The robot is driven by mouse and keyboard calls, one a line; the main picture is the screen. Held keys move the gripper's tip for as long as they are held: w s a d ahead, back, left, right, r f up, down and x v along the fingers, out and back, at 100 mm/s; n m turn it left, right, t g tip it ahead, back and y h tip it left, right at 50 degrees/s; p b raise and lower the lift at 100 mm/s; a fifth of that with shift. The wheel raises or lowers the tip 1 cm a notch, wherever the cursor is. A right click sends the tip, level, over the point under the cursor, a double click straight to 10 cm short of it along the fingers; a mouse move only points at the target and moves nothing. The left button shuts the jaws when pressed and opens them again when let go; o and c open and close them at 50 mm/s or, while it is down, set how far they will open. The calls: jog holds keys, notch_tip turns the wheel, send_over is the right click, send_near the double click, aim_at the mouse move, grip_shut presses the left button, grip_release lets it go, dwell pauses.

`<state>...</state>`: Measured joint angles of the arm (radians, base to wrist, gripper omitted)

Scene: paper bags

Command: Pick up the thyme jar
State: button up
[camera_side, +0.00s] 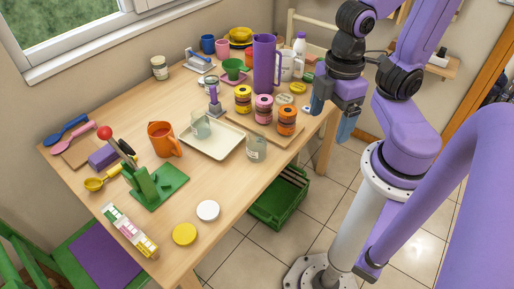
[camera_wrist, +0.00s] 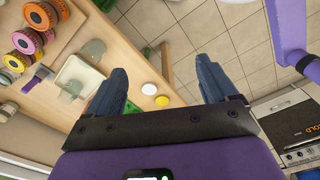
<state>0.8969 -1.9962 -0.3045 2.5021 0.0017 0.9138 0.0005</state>
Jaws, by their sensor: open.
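Three stout jars stand in a row on a wooden board near the table's right side: a yellow-topped jar (camera_side: 243,98), a pink-topped jar (camera_side: 264,109) and an orange-topped jar (camera_side: 286,121). Their labels are too small to read, so I cannot tell which is thyme. In the wrist view the same row shows at the upper left, with the pink one (camera_wrist: 27,40) in the middle. My gripper (camera_side: 333,115) is open and empty, to the right of the jars and apart from them. Its two blue-grey fingers (camera_wrist: 160,68) are spread wide, with floor tiles showing between them.
A tall purple cylinder (camera_side: 264,62) stands behind the jars. A cream tray (camera_side: 215,146) and clear glasses (camera_side: 256,148) are to their left and front. A pale-lidded jar (camera_side: 159,68) stands at the far back. A green crate (camera_side: 279,200) is on the floor.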

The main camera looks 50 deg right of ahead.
jog(key=shift+o, duration=1.2)
jog(key=n, duration=0.8)
send_over(257, 144)
jog(key=w+d, duration=0.1)
jog(key=d, duration=0.1)
notch_tip(257, 144, down, 9)
jog(key=shift+w+f, duration=0.2)
jog(key=shift+f, duration=4.2)
jog(key=shift+w+f, duration=0.15)
jog(key=shift+f, duration=4.25)
